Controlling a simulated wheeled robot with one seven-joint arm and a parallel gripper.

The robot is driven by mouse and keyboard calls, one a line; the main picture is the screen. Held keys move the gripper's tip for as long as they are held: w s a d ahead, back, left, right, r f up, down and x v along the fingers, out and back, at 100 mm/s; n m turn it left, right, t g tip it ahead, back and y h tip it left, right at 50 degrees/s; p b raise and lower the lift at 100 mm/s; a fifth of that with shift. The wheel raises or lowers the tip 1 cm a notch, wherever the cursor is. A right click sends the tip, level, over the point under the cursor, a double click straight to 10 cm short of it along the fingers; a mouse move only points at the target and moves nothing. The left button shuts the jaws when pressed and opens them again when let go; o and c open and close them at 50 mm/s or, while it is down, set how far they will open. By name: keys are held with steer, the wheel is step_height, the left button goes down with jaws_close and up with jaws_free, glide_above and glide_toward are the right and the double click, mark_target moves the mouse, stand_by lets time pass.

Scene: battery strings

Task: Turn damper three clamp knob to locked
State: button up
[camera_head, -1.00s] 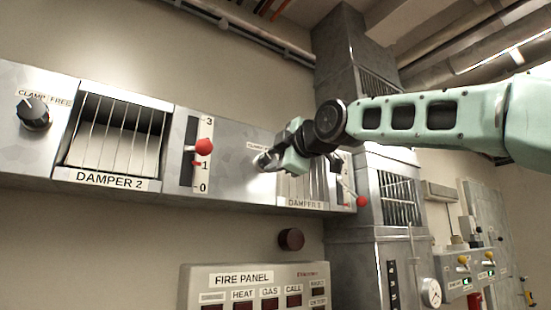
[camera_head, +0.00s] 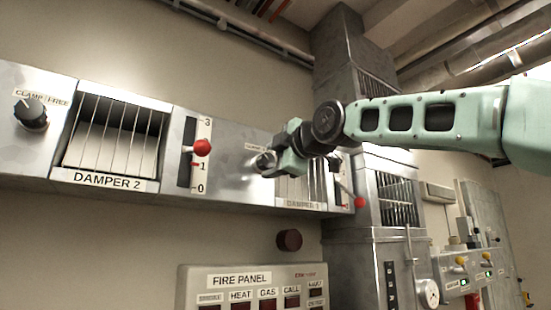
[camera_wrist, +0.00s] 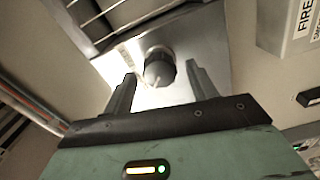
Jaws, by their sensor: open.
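The damper three clamp knob (camera_wrist: 159,67) is a dark round knob with a pale pointer mark, on a metal panel in the wrist view. My gripper (camera_wrist: 160,82) is open, with one finger on each side of the knob and a visible gap to each. Whether the fingertips reach past the knob's face is hard to tell. In the head view my gripper (camera_head: 268,163) is at the panel, just left of the damper three grille (camera_head: 290,190), and hides most of the knob. The knob's label is too small to read.
The damper three lever with a red ball (camera_head: 360,202) is right of the grille, below my forearm. Damper 2 has its own clamp knob (camera_head: 31,113) and red lever ball (camera_head: 202,147). The fire panel (camera_head: 240,281) is below. A metal duct (camera_head: 345,70) rises behind my arm.

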steer(key=shift+s+d+b, duration=0.35)
steer(key=shift+b, duration=0.05)
steer(key=b+v, duration=1)
steer(key=v, duration=0.6)
steer(key=shift+s, duration=0.2)
steer(key=shift+d, duration=0.1)
